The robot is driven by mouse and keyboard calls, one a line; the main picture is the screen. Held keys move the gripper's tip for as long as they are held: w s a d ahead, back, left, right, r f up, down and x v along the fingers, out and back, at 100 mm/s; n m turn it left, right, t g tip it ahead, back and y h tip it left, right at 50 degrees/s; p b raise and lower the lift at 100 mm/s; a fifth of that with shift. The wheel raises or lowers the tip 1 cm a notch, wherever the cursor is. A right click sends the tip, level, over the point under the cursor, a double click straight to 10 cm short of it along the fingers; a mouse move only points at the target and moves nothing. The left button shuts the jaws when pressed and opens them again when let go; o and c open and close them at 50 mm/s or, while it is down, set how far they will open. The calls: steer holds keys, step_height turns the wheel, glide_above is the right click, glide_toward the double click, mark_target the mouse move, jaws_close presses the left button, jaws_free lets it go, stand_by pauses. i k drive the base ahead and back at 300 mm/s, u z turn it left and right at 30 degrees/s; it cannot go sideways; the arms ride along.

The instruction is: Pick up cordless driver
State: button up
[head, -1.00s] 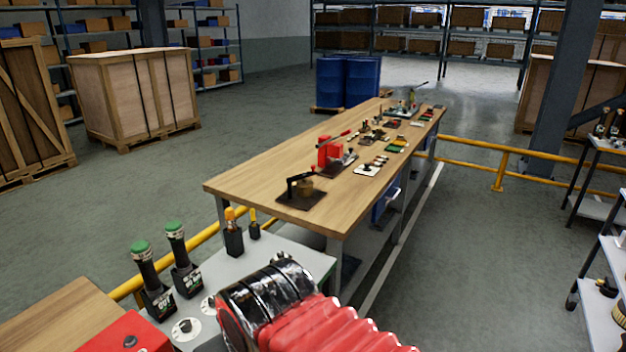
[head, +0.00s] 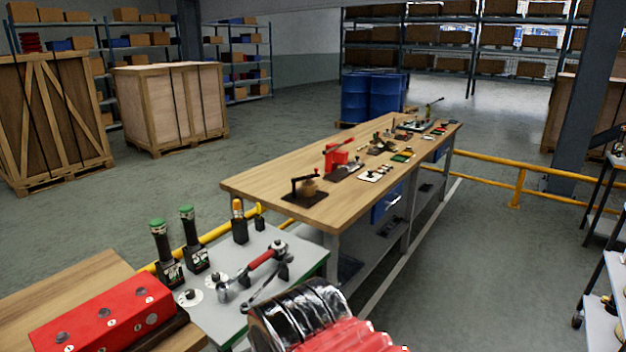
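I cannot clearly identify the cordless driver. Two upright black tools with green tops and pale collars, a left one (head: 163,254) and a right one (head: 192,240), stand on the grey bench (head: 215,313) at the lower left. An upright tool with an orange top (head: 239,223) and a smaller yellow-topped one (head: 259,217) stand behind them. A red-handled metal tool (head: 262,259) lies on the same bench. My arm's red and black section fills the bottom centre, in front of the bench's right corner. My gripper is not in view.
A red box with round knobs (head: 103,317) sits on a wooden top at the lower left. A long wooden workbench (head: 262,185) with several tools stands beyond. Yellow rails (head: 521,180) run alongside it. Crates and blue drums stand farther back. Grey floor is open at right.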

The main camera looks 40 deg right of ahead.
mark_target(158, 226)
steer(key=z, duration=1.35)
steer(key=i, duration=1)
steer(key=u, duration=0.75)
